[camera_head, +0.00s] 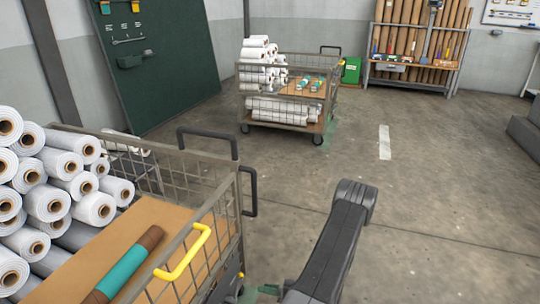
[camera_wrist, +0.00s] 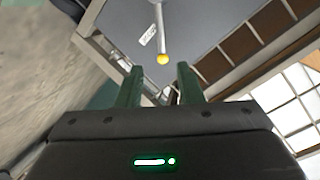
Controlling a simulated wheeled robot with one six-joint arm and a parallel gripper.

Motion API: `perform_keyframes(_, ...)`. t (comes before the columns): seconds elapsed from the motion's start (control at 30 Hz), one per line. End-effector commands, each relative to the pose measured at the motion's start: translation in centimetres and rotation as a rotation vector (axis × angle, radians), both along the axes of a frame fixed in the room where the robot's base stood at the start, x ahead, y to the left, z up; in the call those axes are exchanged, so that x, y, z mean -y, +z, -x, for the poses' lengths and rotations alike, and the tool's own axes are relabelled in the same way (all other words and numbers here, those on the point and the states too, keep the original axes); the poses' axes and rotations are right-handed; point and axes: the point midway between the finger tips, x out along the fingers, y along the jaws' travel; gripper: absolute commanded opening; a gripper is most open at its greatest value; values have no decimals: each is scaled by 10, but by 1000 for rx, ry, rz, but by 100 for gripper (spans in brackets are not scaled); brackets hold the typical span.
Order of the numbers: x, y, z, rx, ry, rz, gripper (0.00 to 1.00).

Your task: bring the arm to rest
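My gripper (camera_wrist: 158,84) shows in the wrist view, with its two green fingers standing apart and nothing between them that I can see held. A thin grey rod with a yellow tip (camera_wrist: 163,58) appears beyond the fingers, and I cannot tell how far away it is. In the head view my dark arm rises from the bottom edge, right of the near cart (camera_head: 195,238).
The near cart holds white rolls (camera_head: 50,200) and a teal-and-brown roll (camera_head: 125,267); its yellow handle (camera_head: 184,253) is close to my arm. A second cart (camera_head: 285,92) stands farther back. A rack of brown tubes (camera_head: 415,45) is behind.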

Motion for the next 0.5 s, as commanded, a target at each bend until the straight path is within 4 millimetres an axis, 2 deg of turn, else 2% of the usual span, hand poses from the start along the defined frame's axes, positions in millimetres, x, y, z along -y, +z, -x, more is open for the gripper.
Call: perform_keyframes(0.5, -64, -19, -25, 1, 5, 0, 33)
